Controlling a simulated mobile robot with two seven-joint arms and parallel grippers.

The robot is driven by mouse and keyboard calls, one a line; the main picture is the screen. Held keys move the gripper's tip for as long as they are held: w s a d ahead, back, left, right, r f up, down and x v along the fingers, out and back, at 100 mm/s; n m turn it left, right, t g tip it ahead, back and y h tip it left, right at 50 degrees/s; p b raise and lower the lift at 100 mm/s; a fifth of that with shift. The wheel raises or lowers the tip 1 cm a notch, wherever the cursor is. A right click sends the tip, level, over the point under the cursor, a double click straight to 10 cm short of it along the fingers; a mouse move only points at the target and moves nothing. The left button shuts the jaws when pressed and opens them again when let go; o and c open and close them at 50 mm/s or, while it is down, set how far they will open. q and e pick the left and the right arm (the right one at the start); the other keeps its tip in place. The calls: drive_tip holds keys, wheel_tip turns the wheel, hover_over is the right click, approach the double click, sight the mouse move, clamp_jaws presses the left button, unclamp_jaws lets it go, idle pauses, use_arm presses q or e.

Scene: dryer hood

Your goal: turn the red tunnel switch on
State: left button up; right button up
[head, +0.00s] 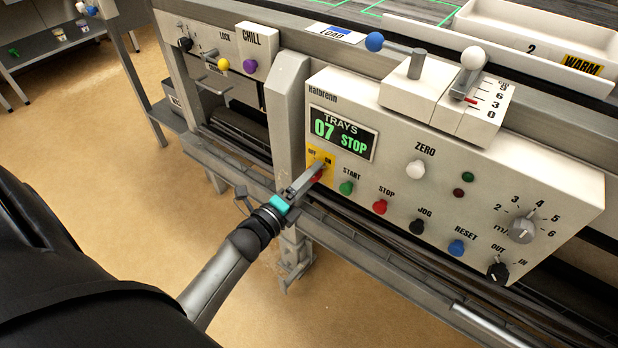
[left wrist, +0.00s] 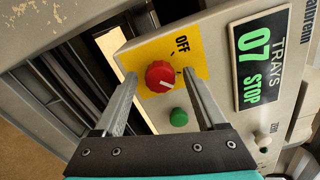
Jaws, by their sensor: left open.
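The red tunnel switch (left wrist: 160,77) is a round red knob with a white mark, on a yellow plate (left wrist: 200,62) with an OFF label. In the head view the yellow plate (head: 330,159) is at the left end of the white control panel, labelled OFF and ON, and the knob is mostly hidden by my gripper. My left gripper (head: 317,170) is open at the plate. In the left wrist view its two fingers stand on either side of the knob, with small gaps seeming to show. I cannot tell which label the mark points to. My right gripper is not in view.
A green START button (head: 346,188) sits close beside the switch; a red STOP button (head: 380,207) is further right. The display (head: 343,134) reads TRAYS 07 STOP. A grey post (head: 289,110) stands just left of the panel, and a metal rail (head: 350,245) runs below.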

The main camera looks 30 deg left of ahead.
use_arm(q)
drive_tip(key=shift+s, duration=0.1)
drive_tip(key=s+a+p, duration=0.1)
drive_tip(key=s+p, duration=0.2)
drive_tip(key=s, duration=1.2)
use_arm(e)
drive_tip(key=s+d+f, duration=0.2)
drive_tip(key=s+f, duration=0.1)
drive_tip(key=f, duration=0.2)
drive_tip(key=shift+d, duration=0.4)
use_arm(q)
drive_tip(key=shift+a, duration=0.1)
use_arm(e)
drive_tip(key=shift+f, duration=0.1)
